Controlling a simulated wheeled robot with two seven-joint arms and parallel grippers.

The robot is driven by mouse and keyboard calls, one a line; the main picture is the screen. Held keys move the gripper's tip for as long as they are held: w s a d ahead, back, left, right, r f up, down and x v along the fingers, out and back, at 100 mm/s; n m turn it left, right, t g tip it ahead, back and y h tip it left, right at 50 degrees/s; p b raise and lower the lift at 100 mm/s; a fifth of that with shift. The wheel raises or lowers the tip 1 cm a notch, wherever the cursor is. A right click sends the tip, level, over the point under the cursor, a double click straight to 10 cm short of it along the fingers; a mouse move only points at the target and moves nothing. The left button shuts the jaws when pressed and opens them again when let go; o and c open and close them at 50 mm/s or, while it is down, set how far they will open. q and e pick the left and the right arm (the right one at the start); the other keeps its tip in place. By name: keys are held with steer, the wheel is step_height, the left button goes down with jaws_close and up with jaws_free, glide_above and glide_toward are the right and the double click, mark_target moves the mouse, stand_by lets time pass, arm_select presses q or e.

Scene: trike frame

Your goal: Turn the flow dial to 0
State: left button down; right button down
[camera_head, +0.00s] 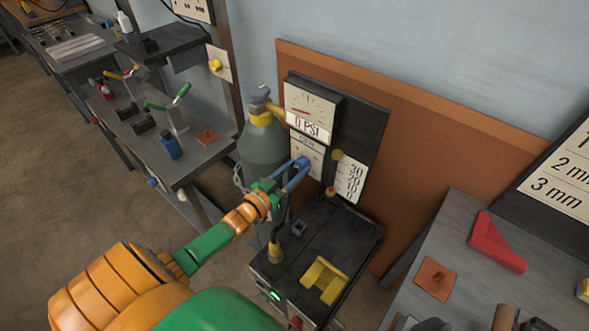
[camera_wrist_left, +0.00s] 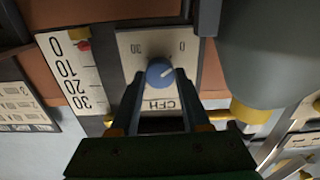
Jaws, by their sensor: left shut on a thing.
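The flow dial (camera_wrist_left: 160,72) is a round blue knob with a white pointer line, on a pale plate (camera_wrist_left: 130,45) marked CFH, 30 and 0. The plate appears upside down in the left wrist view, and the pointer slants up and right, roughly toward the 0 side. My left gripper (camera_head: 300,165) reaches the panel in the head view, its blue fingers hiding the knob there. In the left wrist view my left gripper (camera_wrist_left: 161,80) has one finger on each side of the knob and is shut on it. My right gripper is not in view.
A flow scale (camera_head: 350,180) reads 30 to 0, with a red marker (camera_wrist_left: 84,45) near 0. A gauge (camera_head: 311,108) above reads 0 PSI. A grey gas cylinder (camera_head: 262,145) stands close left of the panel. A black welder box (camera_head: 325,245) stands below.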

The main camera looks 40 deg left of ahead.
arm_select(q)
steer(key=shift+n, duration=0.9)
steer(key=shift+c, duration=1.9)
jaws_free()
steer(key=s+p, duration=0.1)
steer(key=s, duration=0.6)
steer(key=shift+a, duration=0.25)
